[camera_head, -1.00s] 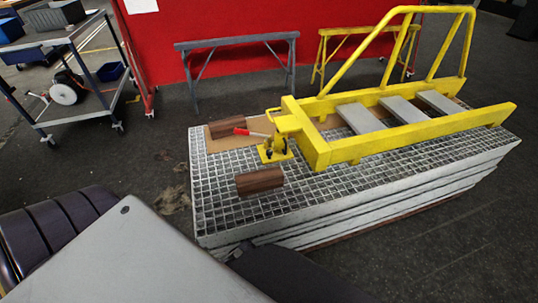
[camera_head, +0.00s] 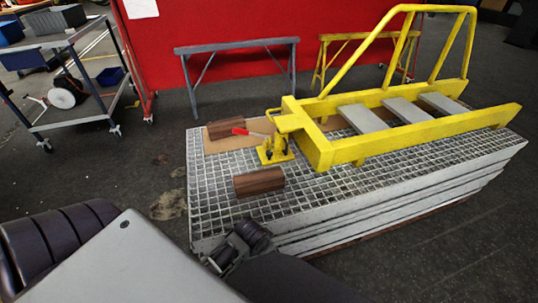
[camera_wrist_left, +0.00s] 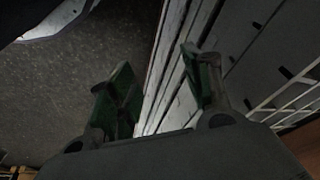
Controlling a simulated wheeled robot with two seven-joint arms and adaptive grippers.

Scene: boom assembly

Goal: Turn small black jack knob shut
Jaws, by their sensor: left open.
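The small yellow jack (camera_head: 275,152) stands upright on the grating platform (camera_head: 215,205), under the end of the yellow frame (camera_head: 365,150). A handle with a red grip (camera_head: 240,131) points left from it. Dark parts show on the jack, but the small black knob is too small to tell apart. My left gripper (camera_head: 226,254) is at the platform's near left corner, below and in front of the jack and well apart from it. In the left wrist view, its green-padded fingers (camera_wrist_left: 158,65) are spread and empty, with the platform's side behind them. My right gripper is not in view.
Two brown wooden blocks (camera_head: 259,181) lie on the platform, one in front of the jack and one behind it. A grey trestle (camera_head: 238,48) and a red wall are behind. A cart (camera_head: 75,40) stands at the far left. Floor left of the platform is clear.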

